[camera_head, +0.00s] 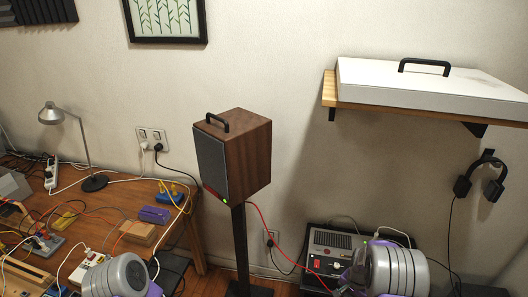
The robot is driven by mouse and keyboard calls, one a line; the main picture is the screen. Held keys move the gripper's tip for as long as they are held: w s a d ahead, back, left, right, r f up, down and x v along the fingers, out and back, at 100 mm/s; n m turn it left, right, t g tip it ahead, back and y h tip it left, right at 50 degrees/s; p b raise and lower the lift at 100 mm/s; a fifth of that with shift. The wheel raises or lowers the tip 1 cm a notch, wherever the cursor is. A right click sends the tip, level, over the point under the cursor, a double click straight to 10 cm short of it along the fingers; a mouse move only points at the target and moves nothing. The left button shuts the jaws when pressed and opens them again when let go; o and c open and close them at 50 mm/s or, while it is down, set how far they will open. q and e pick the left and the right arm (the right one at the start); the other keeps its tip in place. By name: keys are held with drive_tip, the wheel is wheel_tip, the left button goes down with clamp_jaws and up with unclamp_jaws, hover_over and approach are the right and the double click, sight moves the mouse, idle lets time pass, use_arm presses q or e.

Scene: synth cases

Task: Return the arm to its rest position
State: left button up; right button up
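Two grey, ribbed, rounded parts with purple trim stand at the bottom edge, one at bottom left and one at bottom right. They are links of my own arms. No gripper fingers can be made out on either side, so whether the grippers are open or hold anything does not show. A white flat case (430,88) with a black handle lies on a wooden wall shelf (328,88) at upper right. A brown wooden speaker-like box (250,160) with a black handle on top stands upright on a black stand (239,240) in the middle.
A wooden table (125,195) at left carries a desk lamp (85,150), a purple box (154,214) and tangled cables. A grey device (333,240) stands low at right. Headphones (480,178) hang on the wall. A red cable (262,222) runs from the speaker-like box toward the grey device.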

drive_tip(key=s+a+f+n, duration=0.2)
drive_tip(key=s+a+f, duration=0.2)
drive_tip(key=f, duration=0.2)
drive_tip(key=s+a+f+n+y, duration=0.2)
drive_tip(key=s+a+n+y, duration=0.2)
drive_tip(key=s+a, duration=1.1)
drive_tip(key=shift+s+f+n+t, duration=0.15)
drive_tip(key=shift+s+n+t, duration=0.15)
drive_tip(key=shift+s+n, duration=0.25)
drive_tip(key=shift+w, duration=0.1)
